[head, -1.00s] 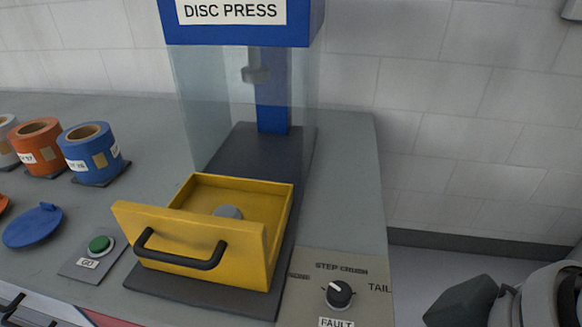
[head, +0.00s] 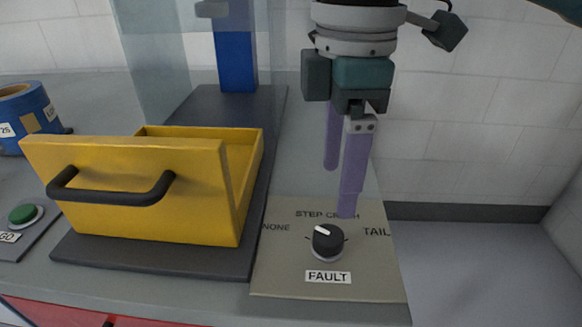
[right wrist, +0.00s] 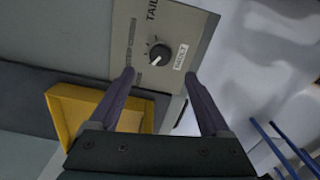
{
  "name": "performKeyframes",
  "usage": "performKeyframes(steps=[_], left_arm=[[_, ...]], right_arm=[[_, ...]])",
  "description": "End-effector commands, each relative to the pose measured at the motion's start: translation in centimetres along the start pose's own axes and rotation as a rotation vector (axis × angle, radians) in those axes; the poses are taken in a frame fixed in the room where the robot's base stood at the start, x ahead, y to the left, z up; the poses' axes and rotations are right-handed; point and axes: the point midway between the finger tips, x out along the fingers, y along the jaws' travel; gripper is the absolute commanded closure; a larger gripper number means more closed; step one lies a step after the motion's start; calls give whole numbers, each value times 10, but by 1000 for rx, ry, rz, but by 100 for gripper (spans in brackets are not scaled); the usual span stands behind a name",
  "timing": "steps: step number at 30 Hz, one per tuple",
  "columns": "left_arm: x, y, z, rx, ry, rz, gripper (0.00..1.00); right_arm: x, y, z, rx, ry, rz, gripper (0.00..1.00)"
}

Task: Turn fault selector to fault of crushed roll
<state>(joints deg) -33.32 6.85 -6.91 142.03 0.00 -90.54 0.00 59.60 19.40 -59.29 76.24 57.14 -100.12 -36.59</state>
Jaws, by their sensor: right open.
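The fault selector is a small black knob (head: 328,243) with a white mark, on a beige plate (head: 285,275) at the table's front right corner. Its labels read NONE at left, STEP and CRUSH at top, TAIL at right, and FAULT below. The white mark points up and left, toward the STEP side. My right gripper (head: 339,192) is open and empty, pointing down above and behind the knob; one fingertip partly covers the CRUSH label. In the right wrist view the knob (right wrist: 159,54) lies beyond the gap between the open fingertips (right wrist: 160,75). My left gripper is not in view.
A green GO button (head: 25,215) and a blue roll (head: 22,118) are farther left. The table ends just right of the plate.

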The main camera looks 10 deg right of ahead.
Motion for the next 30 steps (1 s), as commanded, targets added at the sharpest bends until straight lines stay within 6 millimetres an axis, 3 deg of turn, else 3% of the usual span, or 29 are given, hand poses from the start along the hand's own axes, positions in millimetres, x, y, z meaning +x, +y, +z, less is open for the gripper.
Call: performKeyframes(steps=[9,15,26,30], left_arm=[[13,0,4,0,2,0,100],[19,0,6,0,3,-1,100],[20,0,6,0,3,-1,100],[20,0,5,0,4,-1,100]], right_arm=[[59,-1,0,1,-1,-3,19],[86,-1,0,1,0,-1,19],[94,-1,-1,0,1,1,19],[93,-1,-1,1,1,1,31]])
